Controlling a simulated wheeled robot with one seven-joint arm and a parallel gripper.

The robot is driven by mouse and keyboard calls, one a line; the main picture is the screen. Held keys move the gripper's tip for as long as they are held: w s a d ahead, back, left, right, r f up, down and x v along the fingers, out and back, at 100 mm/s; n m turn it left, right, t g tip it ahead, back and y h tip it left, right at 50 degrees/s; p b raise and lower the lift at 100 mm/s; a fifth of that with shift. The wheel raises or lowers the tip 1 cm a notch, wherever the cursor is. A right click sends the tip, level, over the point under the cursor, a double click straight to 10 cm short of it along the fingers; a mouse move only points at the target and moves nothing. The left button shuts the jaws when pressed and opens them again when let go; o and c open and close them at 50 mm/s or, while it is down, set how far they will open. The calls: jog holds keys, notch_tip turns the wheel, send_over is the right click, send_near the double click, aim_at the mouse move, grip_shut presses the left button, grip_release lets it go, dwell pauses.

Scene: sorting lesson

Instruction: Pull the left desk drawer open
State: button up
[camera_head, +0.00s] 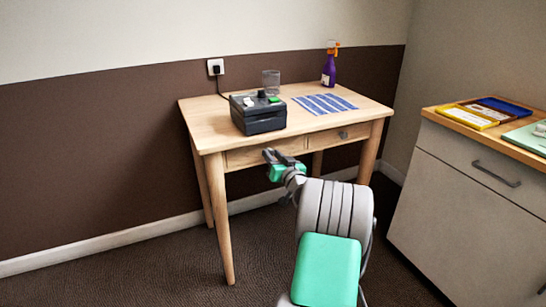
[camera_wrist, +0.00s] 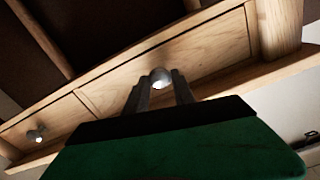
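The wooden desk (camera_head: 225,125) has two drawers side by side under its top. The left drawer (camera_head: 245,157) looks closed, and my gripper (camera_head: 268,156) is at its front and hides its knob in the head view. The wrist view is turned over, so the left drawer (camera_wrist: 215,45) shows on the right there. Its round grey knob (camera_wrist: 161,78) sits between my two fingertips (camera_wrist: 160,84), which are close together and appear to press on it from both sides. The right drawer (camera_head: 350,134) is closed, with its own knob (camera_head: 343,135).
On the desk stand a dark box (camera_head: 257,118), a clear cup (camera_head: 271,80), a purple spray bottle (camera_head: 328,70) and a blue striped mat (camera_head: 312,103). A grey cabinet (camera_head: 465,205) with trays on top stands at the right. The floor left of the desk is clear.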

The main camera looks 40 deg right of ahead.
grip_shut()
dwell(0.9)
